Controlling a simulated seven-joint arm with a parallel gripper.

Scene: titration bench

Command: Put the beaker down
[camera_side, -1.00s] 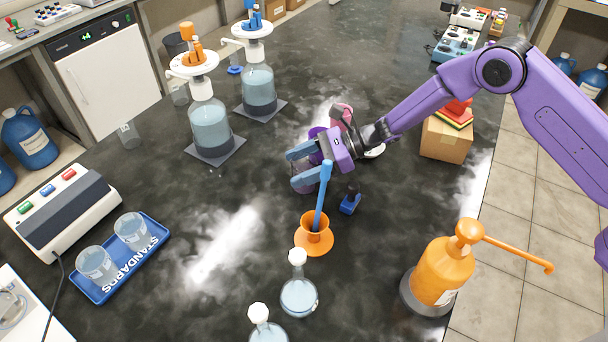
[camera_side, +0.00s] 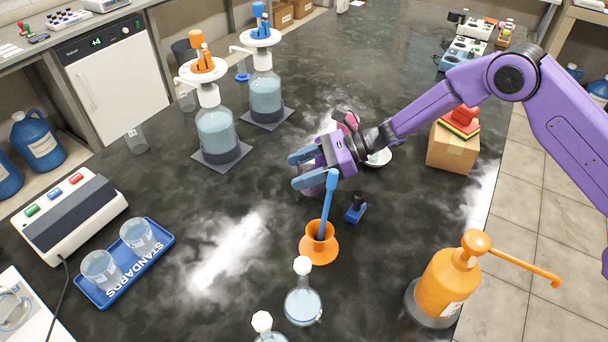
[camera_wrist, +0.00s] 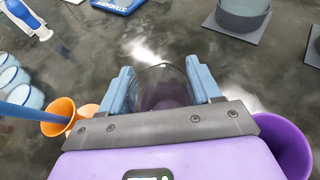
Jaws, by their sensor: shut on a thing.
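My gripper (camera_side: 302,170) has blue fingers and is near the middle of the black bench. It is shut on a clear beaker (camera_wrist: 162,90), which sits between the two fingers in the wrist view. In the side view the beaker (camera_side: 311,180) is mostly covered by the fingers, and I cannot tell whether its base touches the bench. The liquid or bench seen through the glass looks dark purple.
An orange funnel-shaped holder (camera_side: 319,250) with a blue rod stands close in front of my gripper. A small blue-based item (camera_side: 356,213) is to its right. A purple cup (camera_wrist: 286,145) is beside my gripper. Flasks (camera_side: 302,305) stand in front; open bench lies left.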

